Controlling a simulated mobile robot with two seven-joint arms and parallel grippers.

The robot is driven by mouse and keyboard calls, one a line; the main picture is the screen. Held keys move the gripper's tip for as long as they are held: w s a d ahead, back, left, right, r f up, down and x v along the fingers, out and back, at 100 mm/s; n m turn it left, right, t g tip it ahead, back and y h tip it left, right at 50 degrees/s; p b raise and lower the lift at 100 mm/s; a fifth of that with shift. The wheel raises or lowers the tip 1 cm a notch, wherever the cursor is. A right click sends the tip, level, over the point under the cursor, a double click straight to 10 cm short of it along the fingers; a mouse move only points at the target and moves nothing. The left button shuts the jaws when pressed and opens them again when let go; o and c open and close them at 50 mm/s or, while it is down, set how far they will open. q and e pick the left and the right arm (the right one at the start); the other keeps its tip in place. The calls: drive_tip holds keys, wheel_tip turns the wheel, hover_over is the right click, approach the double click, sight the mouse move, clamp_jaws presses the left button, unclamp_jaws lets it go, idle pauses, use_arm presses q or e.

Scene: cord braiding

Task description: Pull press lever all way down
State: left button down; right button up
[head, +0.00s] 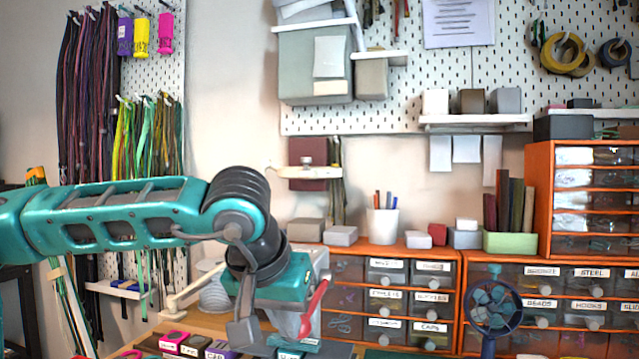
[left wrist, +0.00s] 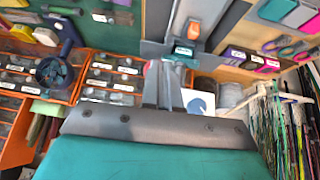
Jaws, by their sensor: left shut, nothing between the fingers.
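My right gripper is not in view.
Orange drawer cabinets (head: 455,297) stand behind and to the right. A small blue fan (head: 494,303) stands at right. Labelled bins (head: 190,346) line the front of the table. Cords (head: 150,140) hang at left. A white cup (head: 382,222) of pens sits on the cabinet.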

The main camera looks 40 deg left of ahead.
use_arm(q)
drive_tip(key=shift+s+f, duration=0.1)
drive_tip(key=shift+f, duration=0.3)
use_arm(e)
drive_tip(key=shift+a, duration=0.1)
use_arm(q)
drive_tip(key=shift+r, duration=0.1)
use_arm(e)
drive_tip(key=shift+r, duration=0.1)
use_arm(q)
drive_tip(key=s+d+r+p, duration=0.3)
drive_tip(key=s+d+r, duration=0.1)
drive_tip(key=s+r, duration=0.4)
drive_tip(key=shift+s+p, duration=0.3)
drive_tip(key=shift+s, duration=0.55)
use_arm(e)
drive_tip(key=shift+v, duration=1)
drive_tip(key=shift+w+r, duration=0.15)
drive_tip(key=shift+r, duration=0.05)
use_arm(q)
drive_tip(key=shift+f, duration=0.1)
